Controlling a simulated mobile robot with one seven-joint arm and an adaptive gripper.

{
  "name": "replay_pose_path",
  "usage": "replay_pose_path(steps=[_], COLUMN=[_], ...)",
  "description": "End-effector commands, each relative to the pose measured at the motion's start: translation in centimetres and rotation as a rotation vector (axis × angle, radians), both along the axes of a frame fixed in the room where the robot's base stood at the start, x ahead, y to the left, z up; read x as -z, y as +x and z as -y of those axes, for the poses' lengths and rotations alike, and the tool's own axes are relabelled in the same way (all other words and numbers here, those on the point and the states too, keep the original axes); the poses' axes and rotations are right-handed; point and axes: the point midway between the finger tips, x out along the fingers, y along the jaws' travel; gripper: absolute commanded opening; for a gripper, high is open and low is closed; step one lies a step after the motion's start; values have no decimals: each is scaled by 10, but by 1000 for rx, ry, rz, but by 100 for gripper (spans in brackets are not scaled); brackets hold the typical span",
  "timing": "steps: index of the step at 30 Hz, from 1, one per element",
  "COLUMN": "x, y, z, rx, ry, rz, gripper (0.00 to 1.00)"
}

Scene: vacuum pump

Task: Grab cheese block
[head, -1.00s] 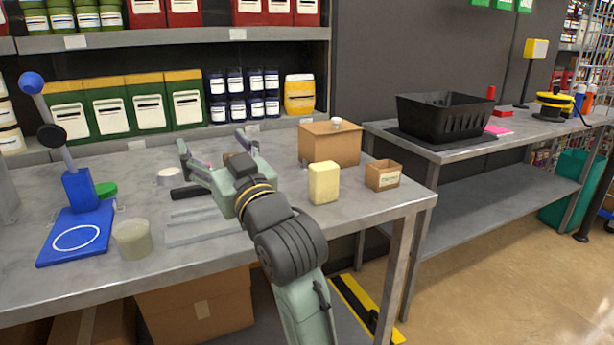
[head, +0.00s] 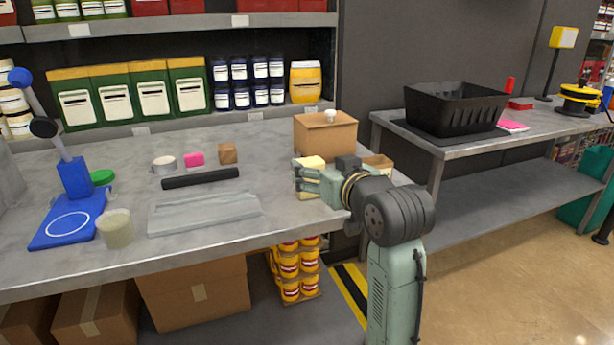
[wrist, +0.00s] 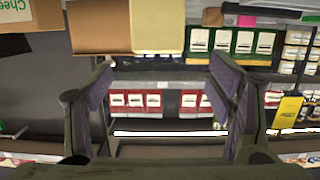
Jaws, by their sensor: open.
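The cheese block (head: 312,160) is a pale yellow upright block near the right end of the workbench, partly hidden by my gripper (head: 303,177) in the head view. In the wrist view the cheese block (wrist: 158,27) shows at the top middle, beyond the fingertips and roughly between them. My gripper (wrist: 162,66) is open with nothing between its fingers. In the head view its fingers overlap the block; I cannot tell whether they touch it.
A cardboard box (head: 325,136) with a small white item on top stands behind the block. A small labelled box (head: 380,165) is close by, partly hidden by my wrist. A black bar (head: 200,178) and flat clear packet (head: 203,212) lie left. The bench between packet and block is clear.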

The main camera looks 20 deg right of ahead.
Motion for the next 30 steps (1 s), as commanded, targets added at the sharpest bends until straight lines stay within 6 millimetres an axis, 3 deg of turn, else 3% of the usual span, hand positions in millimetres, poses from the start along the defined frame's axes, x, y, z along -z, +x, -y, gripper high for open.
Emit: replay_pose_path(steps=[18,27,30], x=[17,19,19], y=[72,78,77], z=[1,0,0], rx=[-1,-1,-1], ry=[1,0,0], rz=[0,2,2], gripper=[75,75,69])
